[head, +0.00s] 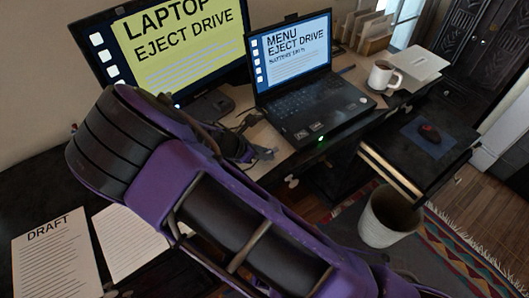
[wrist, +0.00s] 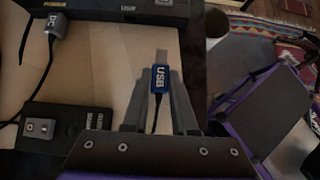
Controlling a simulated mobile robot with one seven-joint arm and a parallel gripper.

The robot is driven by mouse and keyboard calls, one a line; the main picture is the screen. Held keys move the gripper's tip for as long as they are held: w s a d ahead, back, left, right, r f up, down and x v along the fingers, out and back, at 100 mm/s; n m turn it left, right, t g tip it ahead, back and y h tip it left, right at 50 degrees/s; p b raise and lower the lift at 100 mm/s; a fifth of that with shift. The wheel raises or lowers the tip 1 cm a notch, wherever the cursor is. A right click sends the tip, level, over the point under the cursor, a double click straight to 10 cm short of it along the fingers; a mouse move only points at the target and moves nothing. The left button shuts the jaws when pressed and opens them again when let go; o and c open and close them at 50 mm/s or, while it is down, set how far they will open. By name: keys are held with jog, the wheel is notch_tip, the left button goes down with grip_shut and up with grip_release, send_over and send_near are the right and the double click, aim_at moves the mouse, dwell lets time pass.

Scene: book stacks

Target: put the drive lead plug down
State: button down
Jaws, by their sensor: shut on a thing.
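The drive lead plug (wrist: 160,78) is a blue USB plug with a pale metal tip and a dark lead running back toward me. My gripper (wrist: 161,74) is shut on it in the wrist view, one grey finger on each side, with the metal tip pointing toward the laptop side. It is over the tan desk top (wrist: 110,75), just short of the laptop's dark edge (wrist: 125,13); I cannot tell its height. In the head view my gripper (head: 250,152) is left of the laptop (head: 308,95), and the plug is not clearly visible there.
A grey DC plug (wrist: 57,26) is at the laptop edge. A dark box (wrist: 70,128) with a small grey piece on it lies at lower left. A monitor (head: 180,45) stands behind; a mug (head: 383,77) is right of the laptop. A bin (head: 388,218) stands on the floor.

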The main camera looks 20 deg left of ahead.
jog(key=shift+f+b, duration=0.35)
jog(key=shift+f, duration=0.25)
jog(key=c, duration=0.7)
grip_release()
jog(key=shift+r, duration=0.3)
jog(key=p+v, duration=0.1)
jog(key=v, duration=1.1)
jog(key=shift+r, duration=0.35)
